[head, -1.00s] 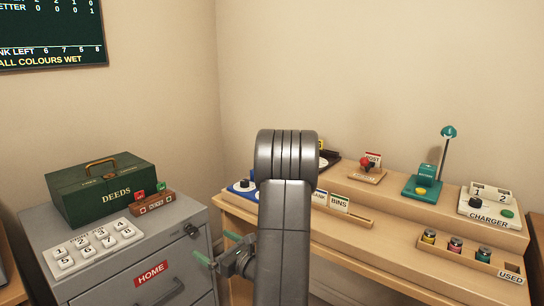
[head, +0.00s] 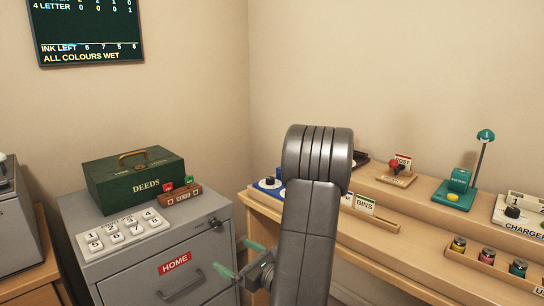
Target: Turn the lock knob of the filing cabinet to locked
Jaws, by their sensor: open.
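The grey filing cabinet (head: 134,278) stands at the lower left, with a red HOME label (head: 175,263) on its drawer front above a drawer handle (head: 183,288). A small dark lock knob (head: 215,223) sits near the cabinet's upper right front corner. Which way it points is too small to tell. My gripper (head: 238,259) has green fingertips, open and empty. It is in front of the cabinet's right side, below and to the right of the lock knob, apart from it in the picture.
A green DEEDS box (head: 136,184), a small block with red and green tabs (head: 178,196) and a numbered keypad (head: 122,230) are on the cabinet top. A wooden desk (head: 390,228) with several devices stands at the right, behind my arm.

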